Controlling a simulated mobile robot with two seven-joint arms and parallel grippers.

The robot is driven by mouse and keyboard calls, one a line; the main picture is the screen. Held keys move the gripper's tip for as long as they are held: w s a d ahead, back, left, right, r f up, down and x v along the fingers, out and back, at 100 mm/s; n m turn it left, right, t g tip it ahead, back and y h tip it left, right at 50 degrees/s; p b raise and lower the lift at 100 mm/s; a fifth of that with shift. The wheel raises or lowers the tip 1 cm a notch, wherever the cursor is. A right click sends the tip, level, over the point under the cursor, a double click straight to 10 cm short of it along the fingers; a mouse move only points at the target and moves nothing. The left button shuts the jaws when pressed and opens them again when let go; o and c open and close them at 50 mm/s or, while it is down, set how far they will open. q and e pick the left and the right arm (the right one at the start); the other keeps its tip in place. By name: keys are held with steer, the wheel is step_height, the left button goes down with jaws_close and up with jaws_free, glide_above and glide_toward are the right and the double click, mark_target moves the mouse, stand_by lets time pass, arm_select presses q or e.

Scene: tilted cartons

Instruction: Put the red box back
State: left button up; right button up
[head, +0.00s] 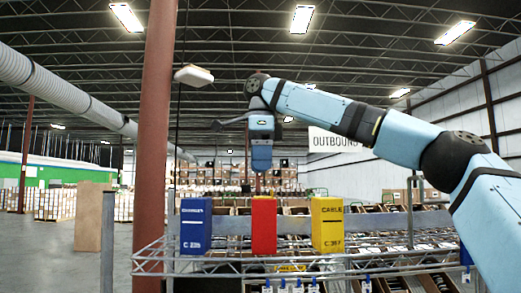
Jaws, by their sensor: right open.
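The red box (264,228) stands upright on a wire shelf (340,262), between a blue box (195,228) on its left and a yellow box (327,226) on its right. There are gaps between the boxes. My right gripper (262,184) points straight down just above the red box's top. I cannot tell whether the fingertips touch the box. My left gripper is out of view.
A red-brown column (155,130) rises at the left of the shelf. A grey post (108,240) and a brown carton (92,216) stand further left. Tilted cartons (385,222) fill the racks behind and below the shelf. The air above the boxes is clear apart from my arm.

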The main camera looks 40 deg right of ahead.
step_height(320, 180, up, 3)
steer(key=shift+r, duration=0.1)
stand_by(0.6)
